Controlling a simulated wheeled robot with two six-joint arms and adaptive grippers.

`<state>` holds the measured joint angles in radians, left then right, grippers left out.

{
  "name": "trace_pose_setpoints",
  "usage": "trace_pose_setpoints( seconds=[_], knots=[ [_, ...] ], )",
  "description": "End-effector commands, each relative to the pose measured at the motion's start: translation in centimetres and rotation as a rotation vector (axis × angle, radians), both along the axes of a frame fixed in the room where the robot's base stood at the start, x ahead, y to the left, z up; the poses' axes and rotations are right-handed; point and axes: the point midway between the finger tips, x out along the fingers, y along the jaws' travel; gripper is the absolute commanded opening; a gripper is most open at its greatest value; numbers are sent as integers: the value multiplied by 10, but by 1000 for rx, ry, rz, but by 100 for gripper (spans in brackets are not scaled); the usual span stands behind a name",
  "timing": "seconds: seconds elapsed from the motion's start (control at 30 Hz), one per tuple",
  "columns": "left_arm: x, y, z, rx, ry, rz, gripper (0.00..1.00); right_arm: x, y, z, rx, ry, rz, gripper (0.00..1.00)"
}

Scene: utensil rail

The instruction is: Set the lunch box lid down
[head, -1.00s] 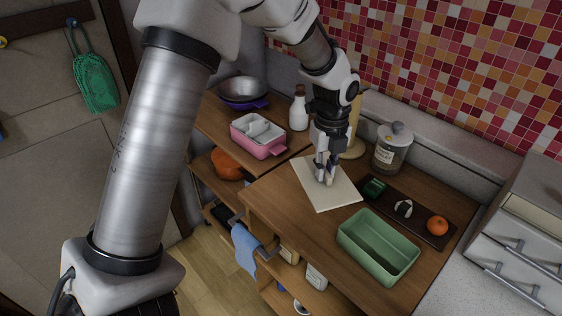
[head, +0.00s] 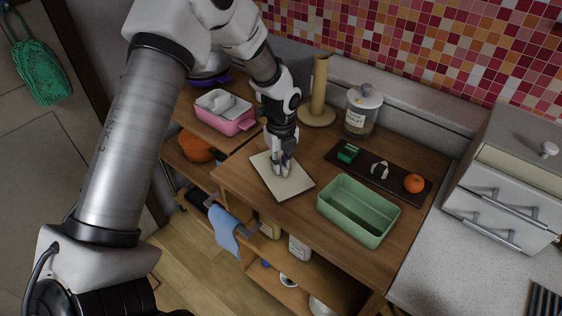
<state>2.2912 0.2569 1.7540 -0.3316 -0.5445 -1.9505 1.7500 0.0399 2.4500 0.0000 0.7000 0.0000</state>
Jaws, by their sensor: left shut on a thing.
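The lunch box lid (head: 265,177) is a flat, cream rectangular panel over the left part of the wooden worktop. My left gripper (head: 281,170) points down at its middle and is shut on it; the fingers hide the spot they grip. A dark line shows along the lid's near edge. I cannot tell whether the lid touches the wood. The green lunch box (head: 347,222) stands open and empty to the right of the lid, apart from it. My right gripper is not in view.
A dark tray (head: 397,185) behind the box holds a small green item (head: 347,152), a rice ball (head: 379,170) and an orange (head: 413,183). A glass jar (head: 361,112) and a paper towel holder (head: 319,90) stand behind. A pink container (head: 225,112) is left. Bare wood lies between lid and tray.

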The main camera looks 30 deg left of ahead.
Motion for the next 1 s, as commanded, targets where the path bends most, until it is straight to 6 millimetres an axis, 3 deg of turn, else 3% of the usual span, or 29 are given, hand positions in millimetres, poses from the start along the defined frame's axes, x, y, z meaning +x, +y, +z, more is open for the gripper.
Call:
trace_pose_setpoints(
  seconds=[0.2, 0.23, 0.3, 0.67, 0.77, 1.0],
  knots=[
    [0, 0, -2, 0, 0, 0, 0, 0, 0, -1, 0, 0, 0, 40],
    [0, 0, -2, 0, 0, 0, 17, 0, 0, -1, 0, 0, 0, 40],
    [0, 0, -2, 0, 0, 0, 39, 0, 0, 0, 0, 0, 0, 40],
    [1, 0, 3, 0, -2, 0, 39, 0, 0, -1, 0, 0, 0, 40],
    [1, 0, 17, 0, -4, 0, 39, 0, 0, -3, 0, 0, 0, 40],
    [1, 0, 78, 1, -7, 1, 39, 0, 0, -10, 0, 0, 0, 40]
  ],
)
